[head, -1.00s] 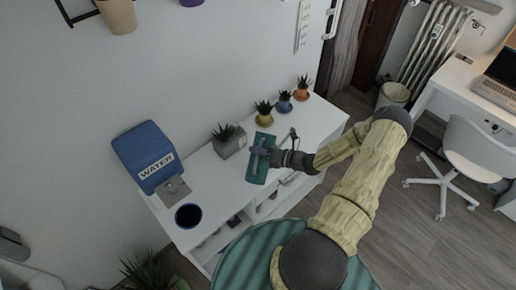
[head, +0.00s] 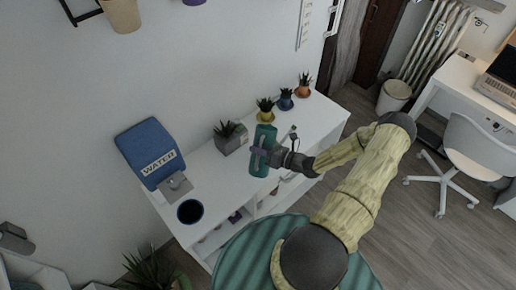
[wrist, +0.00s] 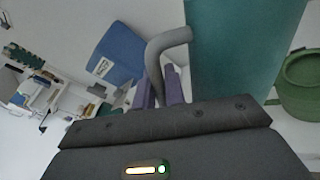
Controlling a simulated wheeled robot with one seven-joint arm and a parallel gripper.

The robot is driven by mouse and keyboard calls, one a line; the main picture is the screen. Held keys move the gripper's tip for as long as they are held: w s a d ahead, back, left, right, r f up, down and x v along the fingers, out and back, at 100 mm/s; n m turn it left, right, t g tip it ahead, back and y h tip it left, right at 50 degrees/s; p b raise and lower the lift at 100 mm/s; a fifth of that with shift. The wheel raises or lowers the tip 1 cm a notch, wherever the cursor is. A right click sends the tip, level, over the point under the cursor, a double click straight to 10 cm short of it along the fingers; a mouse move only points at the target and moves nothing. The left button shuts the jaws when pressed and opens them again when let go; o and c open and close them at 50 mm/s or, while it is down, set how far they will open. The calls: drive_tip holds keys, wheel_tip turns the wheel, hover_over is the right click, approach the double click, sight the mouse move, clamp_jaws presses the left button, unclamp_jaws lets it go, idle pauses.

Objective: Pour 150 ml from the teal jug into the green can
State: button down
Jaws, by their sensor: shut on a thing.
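The teal jug (head: 260,167) is at my gripper (head: 262,151), over the white shelf desk. In the wrist view, the jug's broad teal side (wrist: 240,45) fills the upper right, with a grey curved handle (wrist: 168,45) beside it. My purple fingers (wrist: 160,92) are shut on that handle. I cannot tell whether the jug touches the desk top; its mouth and contents are hidden. A round green can (wrist: 303,85) shows at the right edge of the wrist view, cut off by the frame and apart from my fingers. I cannot make it out in the head view.
A blue water dispenser (head: 146,146) and a dark blue cup (head: 190,211) stand at the desk's left end. A grey planter (head: 231,140) is just left of the jug. Small yellow (head: 265,117), blue (head: 286,103) and orange (head: 303,91) pots line the back right. Bare desk top (head: 215,175) lies between cup and jug.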

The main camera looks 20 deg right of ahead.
drive_tip(key=shift+a+r+n, duration=0.1)
drive_tip(key=shift+r+n, duration=0.2)
drive_tip(key=shift+n, duration=0.1)
drive_tip(key=shift+s+f, duration=0.1)
drive_tip(key=shift+s+a+f+n+t, duration=0.2)
drive_tip(key=shift+s+a+f+n, duration=0.2)
drive_tip(key=shift+n, duration=0.25)
drive_tip(key=shift+s+a+f+n+t, duration=0.2)
drive_tip(key=shift+s+a+f+n, duration=0.1)
drive_tip(key=shift+s+f+n, duration=0.25)
drive_tip(key=shift+w, duration=0.15)
